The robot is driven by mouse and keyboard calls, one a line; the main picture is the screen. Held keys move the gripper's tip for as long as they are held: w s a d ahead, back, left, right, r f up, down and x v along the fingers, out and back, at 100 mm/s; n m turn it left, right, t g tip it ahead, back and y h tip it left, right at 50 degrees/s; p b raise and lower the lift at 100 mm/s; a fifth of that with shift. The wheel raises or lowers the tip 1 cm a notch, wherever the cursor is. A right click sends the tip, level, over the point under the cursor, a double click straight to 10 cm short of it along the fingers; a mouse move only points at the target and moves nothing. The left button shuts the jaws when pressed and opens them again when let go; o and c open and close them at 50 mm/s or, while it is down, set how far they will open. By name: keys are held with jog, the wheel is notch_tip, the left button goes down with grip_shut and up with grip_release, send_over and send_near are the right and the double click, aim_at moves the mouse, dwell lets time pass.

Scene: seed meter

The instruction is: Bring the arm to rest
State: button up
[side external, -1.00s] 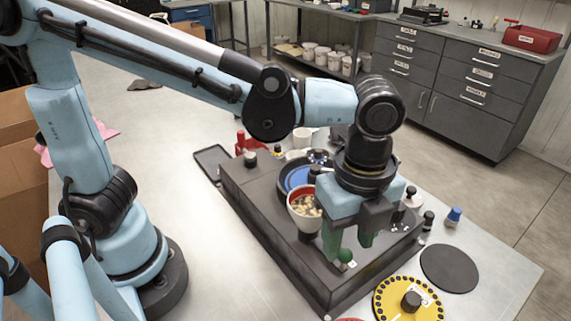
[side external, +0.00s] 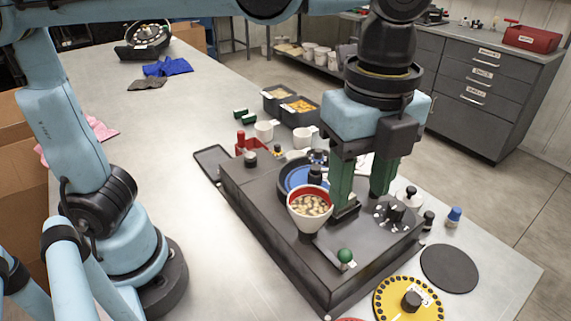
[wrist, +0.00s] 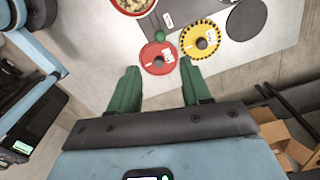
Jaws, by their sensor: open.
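My gripper (side external: 362,202) is open and empty, its green fingers pointing down above the dark seed meter base (side external: 275,255). The fingers also show apart in the wrist view (wrist: 158,92). In the side view they are behind and right of the red-rimmed white hopper (side external: 310,208), which holds pale seeds. A green ball knob (side external: 345,255) stands on the front of the base, clear of the fingers. A blue disc (side external: 298,178) sits in a dark round housing behind the hopper, partly hidden.
A yellow disc (side external: 390,300) and a black disc (side external: 449,268) lie right of the base. A red disc (wrist: 157,58) shows in the wrist view. A blue-capped bottle (side external: 453,217) stands at right. Cups and dark bins (side external: 300,110) stand behind. The table's left side is mostly clear.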

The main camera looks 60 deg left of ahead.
jog(key=a+f+n+t, duration=0.2)
jog(key=a+f+n, duration=0.1)
jog(key=a+n, duration=0.4)
jog(key=w+a+f+n+t, duration=0.1)
jog(key=a+f+n+t, duration=0.1)
jog(key=a+n, duration=0.5)
jog(key=w+a+f+n+t, duration=0.1)
jog(key=a+f+n+t, duration=0.2)
jog(key=a+n, duration=0.4)
jog(key=shift+a+f, duration=0.15)
jog(key=shift+f, duration=0.65)
jog(key=shift+w, duration=0.1)
